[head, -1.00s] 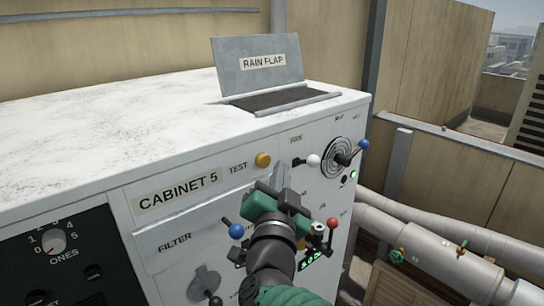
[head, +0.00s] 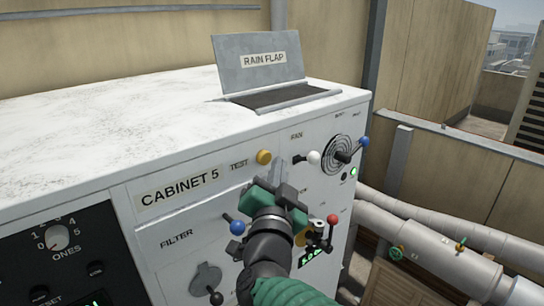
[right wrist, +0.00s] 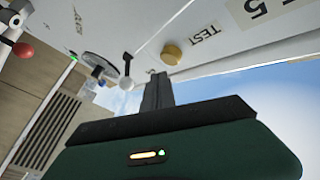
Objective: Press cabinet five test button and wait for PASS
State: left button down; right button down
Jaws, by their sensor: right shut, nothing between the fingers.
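The yellow TEST button (head: 263,157) sits on the upper front of the white cabinet, right of the label CABINET 5 (head: 180,190). It also shows in the right wrist view (right wrist: 171,54), beside the TEST label (right wrist: 205,36). My right gripper (head: 281,164) is shut and empty. In the head view its fingers are just right of and slightly below the button; in the right wrist view its fingertips (right wrist: 158,77) appear just below the button, seemingly apart from it. No PASS reading can be made out; a small green display (head: 311,254) is partly hidden by my arm. My left gripper is out of view.
Near the gripper are a blue-knobbed lever (head: 237,227), a red-knobbed lever (head: 332,220) and a white knob (head: 314,158) by the fan dial (head: 337,150). An open rain flap (head: 262,60) stands on top. Pipes (head: 430,245) run at the right.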

jog(key=shift+w+d, duration=0.1)
dwell(0.8)
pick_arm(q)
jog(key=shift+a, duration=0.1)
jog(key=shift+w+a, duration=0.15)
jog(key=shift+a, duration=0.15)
pick_arm(e)
jog(key=shift+w+a+f, duration=0.1)
jog(key=shift+w+a, duration=0.35)
jog(key=shift+a, duration=0.3)
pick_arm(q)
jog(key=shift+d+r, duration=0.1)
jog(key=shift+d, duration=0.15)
pick_arm(e)
jog(key=shift+d, duration=0.15)
